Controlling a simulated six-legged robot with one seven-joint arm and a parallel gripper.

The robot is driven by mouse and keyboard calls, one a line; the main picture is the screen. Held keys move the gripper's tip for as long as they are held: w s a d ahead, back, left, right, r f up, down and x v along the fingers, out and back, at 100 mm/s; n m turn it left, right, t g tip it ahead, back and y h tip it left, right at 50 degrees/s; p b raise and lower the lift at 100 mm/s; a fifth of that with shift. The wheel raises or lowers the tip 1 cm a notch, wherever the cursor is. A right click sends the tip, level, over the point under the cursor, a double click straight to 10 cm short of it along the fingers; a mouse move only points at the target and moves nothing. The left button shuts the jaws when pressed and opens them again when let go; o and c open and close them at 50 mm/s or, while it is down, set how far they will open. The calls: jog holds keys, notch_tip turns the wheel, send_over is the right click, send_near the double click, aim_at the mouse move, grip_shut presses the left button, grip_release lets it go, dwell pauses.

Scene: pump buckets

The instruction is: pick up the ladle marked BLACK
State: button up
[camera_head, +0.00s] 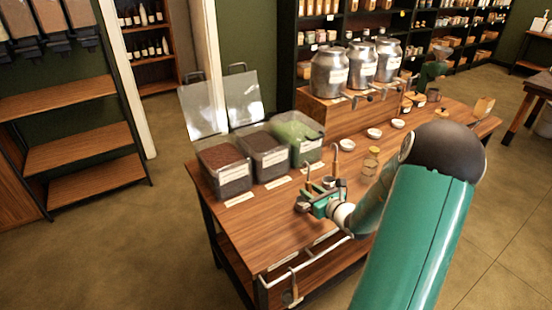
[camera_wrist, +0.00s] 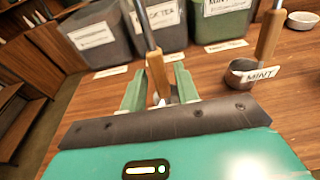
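My gripper (camera_wrist: 160,90) has its two green fingers apart, one on each side of a ladle's upright wooden handle (camera_wrist: 157,75). Narrow gaps seem to show on both sides of the handle. This ladle's label cannot be read, and its cup is mostly hidden in the wrist view. In the head view my gripper (camera_head: 318,203) is low over the table, with the ladle's dark cup (camera_head: 302,205) beside it. A second ladle (camera_wrist: 268,40), with a cup marked MINT, stands to the right, apart from my gripper.
Three clear bins (camera_head: 225,175) with labels stand on the wooden table (camera_head: 265,235) behind the ladles. A glass jar (camera_head: 370,162) and small white bowls (camera_head: 347,145) are to the right. Metal urns (camera_head: 330,72) stand on a raised box. A rail with a hanging utensil (camera_head: 292,290) runs along the front edge.

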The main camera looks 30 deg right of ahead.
grip_shut()
jog(key=shift+r, duration=2.5)
jog(key=shift+s, duration=0.15)
